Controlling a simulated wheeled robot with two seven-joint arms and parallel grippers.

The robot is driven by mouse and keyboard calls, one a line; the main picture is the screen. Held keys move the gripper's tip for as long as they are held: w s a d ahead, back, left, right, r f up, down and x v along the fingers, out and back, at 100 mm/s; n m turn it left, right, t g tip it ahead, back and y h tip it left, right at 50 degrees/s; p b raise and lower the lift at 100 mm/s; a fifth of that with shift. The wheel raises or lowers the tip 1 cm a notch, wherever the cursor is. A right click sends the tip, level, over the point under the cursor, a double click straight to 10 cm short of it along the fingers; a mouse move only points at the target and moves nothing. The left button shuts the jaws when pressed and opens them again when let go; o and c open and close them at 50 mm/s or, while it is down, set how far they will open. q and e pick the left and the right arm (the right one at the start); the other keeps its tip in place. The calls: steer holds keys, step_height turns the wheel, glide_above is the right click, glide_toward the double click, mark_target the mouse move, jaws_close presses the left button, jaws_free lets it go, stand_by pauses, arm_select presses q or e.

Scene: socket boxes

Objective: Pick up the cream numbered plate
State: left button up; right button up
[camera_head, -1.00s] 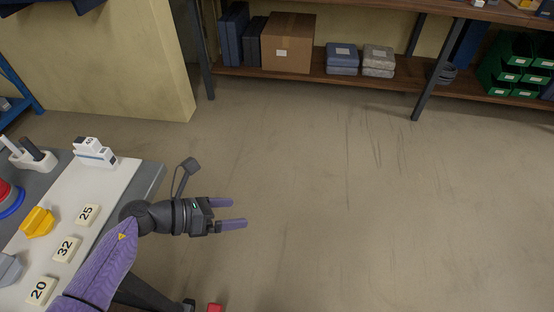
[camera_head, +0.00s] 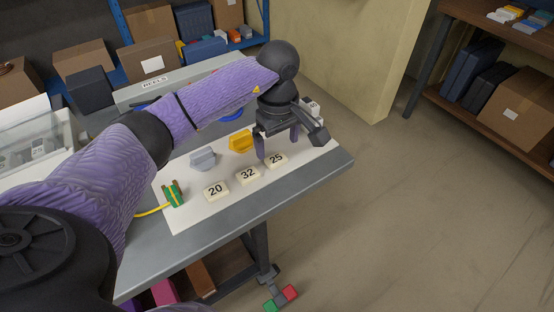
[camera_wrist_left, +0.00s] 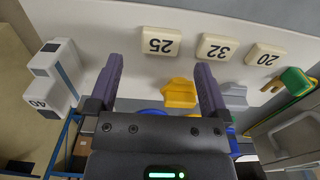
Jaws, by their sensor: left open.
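Three cream numbered plates lie in a row on the white mat (camera_head: 185,218): plate 20 (camera_head: 216,191), plate 32 (camera_head: 248,175) and plate 25 (camera_head: 277,160). In the left wrist view plate 25 (camera_wrist_left: 161,41) is straight ahead of the fingers, with plate 32 (camera_wrist_left: 217,47) and plate 20 (camera_wrist_left: 265,57) to its right. My left gripper (camera_head: 277,146) is open and empty, pointing down over the mat just behind plate 25. In the wrist view its fingers (camera_wrist_left: 158,66) are spread, with plate 25 just beyond the tips. My right gripper is not in view.
A yellow piece (camera_head: 240,141) and a grey piece (camera_head: 203,158) stand behind the plates. A green part (camera_head: 173,194) with a yellow wire lies left of plate 20. A white block marked 40 (camera_wrist_left: 53,75) stands left of the fingers in the wrist view. The table's front strip (camera_head: 250,212) is clear.

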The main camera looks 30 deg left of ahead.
mark_target(277, 160)
arm_select(q)
step_height(277, 160, down, 4)
steer(key=shift+s+f+b, duration=0.1)
steer(key=shift+f+b, duration=0.1)
steer(key=shift+b, duration=0.35)
steer(key=shift+r, duration=0.1)
steer(key=c, duration=1.3)
